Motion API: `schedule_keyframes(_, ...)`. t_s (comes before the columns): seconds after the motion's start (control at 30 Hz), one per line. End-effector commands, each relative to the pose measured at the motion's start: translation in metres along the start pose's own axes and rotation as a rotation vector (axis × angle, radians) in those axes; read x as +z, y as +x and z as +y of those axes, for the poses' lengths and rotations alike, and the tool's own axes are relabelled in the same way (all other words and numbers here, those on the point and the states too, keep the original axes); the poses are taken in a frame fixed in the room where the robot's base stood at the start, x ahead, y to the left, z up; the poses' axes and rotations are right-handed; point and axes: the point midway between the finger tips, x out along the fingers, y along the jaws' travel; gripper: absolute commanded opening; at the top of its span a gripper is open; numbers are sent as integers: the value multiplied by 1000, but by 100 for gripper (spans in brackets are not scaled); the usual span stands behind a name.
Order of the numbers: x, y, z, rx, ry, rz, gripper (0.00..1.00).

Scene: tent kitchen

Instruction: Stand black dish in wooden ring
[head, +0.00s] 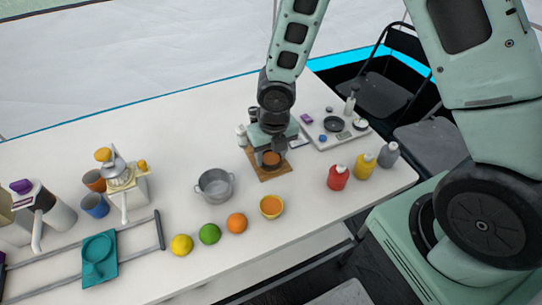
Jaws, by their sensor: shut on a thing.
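My gripper (270,157) is at the middle of the table, pointing down over a small wooden board (268,174). It is shut on a small brown round thing (271,160) between its fingers, low over the board. I cannot tell whether this is the wooden ring, or whether it touches the board. A black round dish-like thing (334,124) lies flat on a pale tray to the right of my gripper, apart from it. It may be the black dish.
The pale tray (322,141) also holds small items. A steel pot (214,187) stands left of the board. Fruit and a yellow bowl (271,206) are in front. Red (338,177), yellow and grey bottles stand at right. A teal tray (98,259) lies at front left.

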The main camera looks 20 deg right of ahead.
Motion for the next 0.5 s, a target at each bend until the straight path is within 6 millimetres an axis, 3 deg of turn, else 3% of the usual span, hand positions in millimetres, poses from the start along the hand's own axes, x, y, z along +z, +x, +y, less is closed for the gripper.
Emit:
schedule_keyframes(0.37,0,5,0,0,0,-1,21)
schedule_keyframes(0.4,0,5,0,0,0,-1,52)
schedule_keyframes(0.47,0,4,0,0,0,-1,69)
schedule_keyframes(0.5,0,4,0,0,0,-1,71)
